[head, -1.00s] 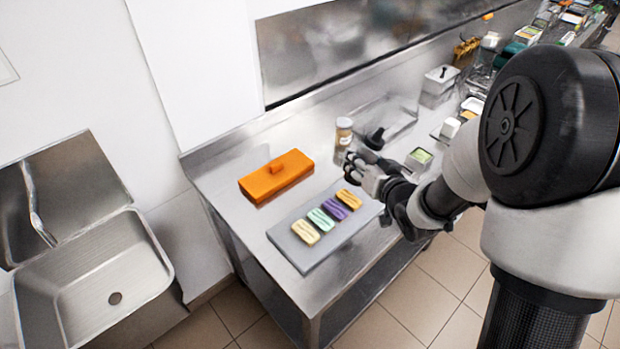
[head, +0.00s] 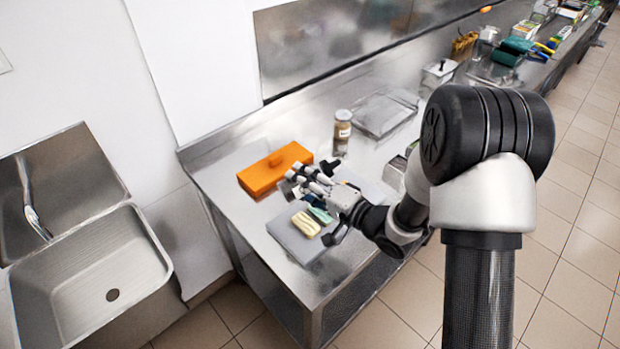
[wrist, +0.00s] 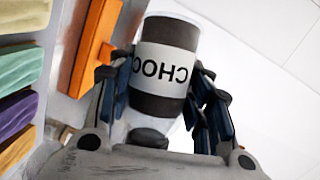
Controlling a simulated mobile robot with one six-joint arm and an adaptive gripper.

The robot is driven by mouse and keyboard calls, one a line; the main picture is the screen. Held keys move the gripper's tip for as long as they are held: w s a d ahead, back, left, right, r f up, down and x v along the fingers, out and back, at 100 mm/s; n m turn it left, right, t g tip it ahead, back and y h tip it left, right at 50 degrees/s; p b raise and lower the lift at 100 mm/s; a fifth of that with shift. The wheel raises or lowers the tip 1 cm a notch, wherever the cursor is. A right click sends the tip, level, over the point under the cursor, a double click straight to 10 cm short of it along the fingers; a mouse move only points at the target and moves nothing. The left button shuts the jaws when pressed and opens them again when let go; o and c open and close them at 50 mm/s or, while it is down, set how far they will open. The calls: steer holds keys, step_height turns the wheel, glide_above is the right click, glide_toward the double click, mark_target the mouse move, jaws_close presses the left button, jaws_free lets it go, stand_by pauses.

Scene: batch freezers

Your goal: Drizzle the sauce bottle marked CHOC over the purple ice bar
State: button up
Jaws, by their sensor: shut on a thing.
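My gripper (head: 306,182) is shut on the CHOC sauce bottle, which shows large in the wrist view (wrist: 166,90) with a dark body and a white label reading CHOC upside down. In the head view only a dark part of the bottle (head: 330,167) shows beside the fingers. The purple ice bar (wrist: 16,112) lies left of the bottle in the wrist view, between a mint bar (wrist: 18,66) and an orange-yellow bar (wrist: 14,150). In the head view my gripper and arm hide the purple bar. The bottle's exact tilt is hard to tell.
The bars lie on a grey board (head: 290,238) near the counter's front edge; a cream bar (head: 306,224) is at its near end. An orange lidded box (head: 262,172) stands behind the board. A labelled jar (head: 342,130) and a metal tray (head: 383,115) stand farther back.

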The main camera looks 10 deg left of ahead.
step_height(320, 180, down, 4)
steer(key=m+b, duration=0.1)
steer(key=m, duration=0.1)
steer(key=m+t+y+b, duration=0.1)
steer(key=m+b, duration=0.1)
steer(key=m, duration=0.1)
steer(key=shift+s+a+y+b, duration=0.1)
steer(key=shift+y+b, duration=0.2)
steer(key=r+m+p, duration=0.2)
steer(key=w+d+r+m+t, duration=0.1)
steer(key=shift+d+r+m+y+p, duration=0.1)
steer(key=shift+r+m+y+p, duration=0.2)
steer(key=shift+y+p, duration=0.1)
steer(key=shift+w+d+r+m+t+p, duration=0.15)
steer(key=shift+r+m+t+p, duration=0.15)
steer(key=shift+m, duration=0.35)
steer(key=shift+w+d+r+m+t+p, duration=0.1)
steer(key=shift+d+r+m+t+p, duration=0.2)
steer(key=shift+m, duration=0.35)
steer(key=shift+a+r, duration=0.1)
steer(key=n+g, duration=0.1)
steer(key=n, duration=0.2)
steer(key=shift+r, duration=0.1)
steer(key=shift+n+g, duration=0.3)
steer(key=shift+n, duration=0.5)
